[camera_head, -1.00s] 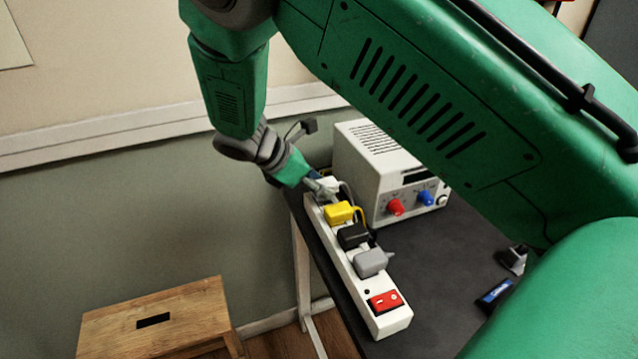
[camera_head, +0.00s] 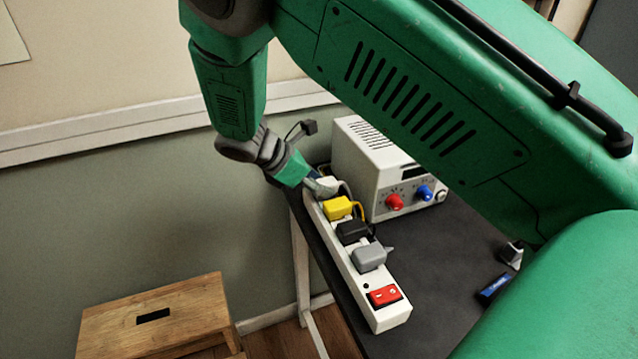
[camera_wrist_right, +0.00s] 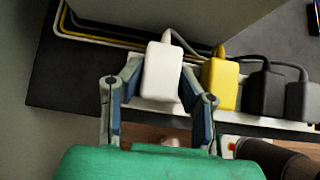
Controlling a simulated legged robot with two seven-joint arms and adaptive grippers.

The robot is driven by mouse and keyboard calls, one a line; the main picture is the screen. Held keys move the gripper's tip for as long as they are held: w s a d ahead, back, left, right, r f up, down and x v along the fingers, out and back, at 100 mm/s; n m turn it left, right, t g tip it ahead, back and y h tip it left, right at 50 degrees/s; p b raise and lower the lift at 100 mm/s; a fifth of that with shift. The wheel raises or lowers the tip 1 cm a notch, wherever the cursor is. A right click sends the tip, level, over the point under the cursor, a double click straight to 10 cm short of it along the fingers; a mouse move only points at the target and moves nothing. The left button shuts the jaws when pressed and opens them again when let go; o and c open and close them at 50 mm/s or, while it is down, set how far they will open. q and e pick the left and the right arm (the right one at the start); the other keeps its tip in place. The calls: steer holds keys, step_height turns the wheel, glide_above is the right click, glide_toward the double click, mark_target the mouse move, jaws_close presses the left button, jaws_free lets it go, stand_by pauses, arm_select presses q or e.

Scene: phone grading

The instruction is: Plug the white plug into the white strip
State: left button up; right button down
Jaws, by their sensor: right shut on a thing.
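The white plug (camera_wrist_right: 161,72) is between the two fingers of my right gripper (camera_wrist_right: 158,100) in the right wrist view, with its cord running up from its far end. My right gripper (camera_head: 318,186) also shows at the far end of the white strip (camera_head: 378,318) in the head view, shut on the plug. The plug is at the strip's end position, beside the yellow plug (camera_head: 337,208). Whether its pins are fully seated is hidden. The strip lies along the dark table's left edge. My left gripper is in neither view.
A black plug (camera_head: 352,232), a grey plug (camera_head: 368,257) and a red switch (camera_head: 384,295) follow along the strip. A white power supply (camera_head: 372,163) with red and blue knobs stands behind it. A wooden stool (camera_head: 155,314) is at lower left.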

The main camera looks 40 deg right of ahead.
steer(key=shift+f, duration=0.25)
steer(key=c, duration=1.1)
jaws_free()
